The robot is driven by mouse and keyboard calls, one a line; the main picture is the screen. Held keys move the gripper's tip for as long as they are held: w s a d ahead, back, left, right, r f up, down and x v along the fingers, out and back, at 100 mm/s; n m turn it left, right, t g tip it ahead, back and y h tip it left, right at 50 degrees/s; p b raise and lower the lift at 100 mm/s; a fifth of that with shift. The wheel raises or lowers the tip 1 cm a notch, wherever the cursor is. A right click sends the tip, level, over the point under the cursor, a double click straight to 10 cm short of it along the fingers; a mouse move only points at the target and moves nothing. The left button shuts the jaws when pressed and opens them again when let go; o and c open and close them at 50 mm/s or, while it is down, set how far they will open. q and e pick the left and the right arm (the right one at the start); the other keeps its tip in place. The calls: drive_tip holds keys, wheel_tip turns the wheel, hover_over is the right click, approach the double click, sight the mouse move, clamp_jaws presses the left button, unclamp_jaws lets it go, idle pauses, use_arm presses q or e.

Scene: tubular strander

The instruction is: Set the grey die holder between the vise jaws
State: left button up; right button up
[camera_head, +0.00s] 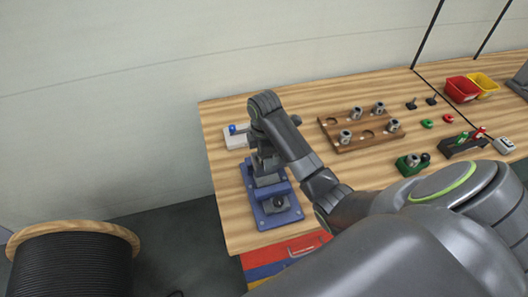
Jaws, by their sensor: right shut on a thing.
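The blue vise (277,214) stands near the left end of the wooden bench, with a grey screw end at its front. My right arm reaches over it from the right. My right gripper (265,168) points down at the vise jaws and is shut on a grey thing, taken to be the grey die holder. The holder is hardly distinguishable from the grey fingers and jaws, so I cannot tell whether it touches the jaws. My left gripper is not in view.
A wooden rack (338,125) with several grey ring pieces stands right of the vise. A white box with a blue knob (233,129) is behind it. Red (462,89) and yellow (486,84) bins stand at the back right. A cable spool (70,262) is on the floor at left.

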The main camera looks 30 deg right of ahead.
drive_tip(key=shift+f+b, duration=1.1)
drive_tip(key=shift+f, duration=2.1)
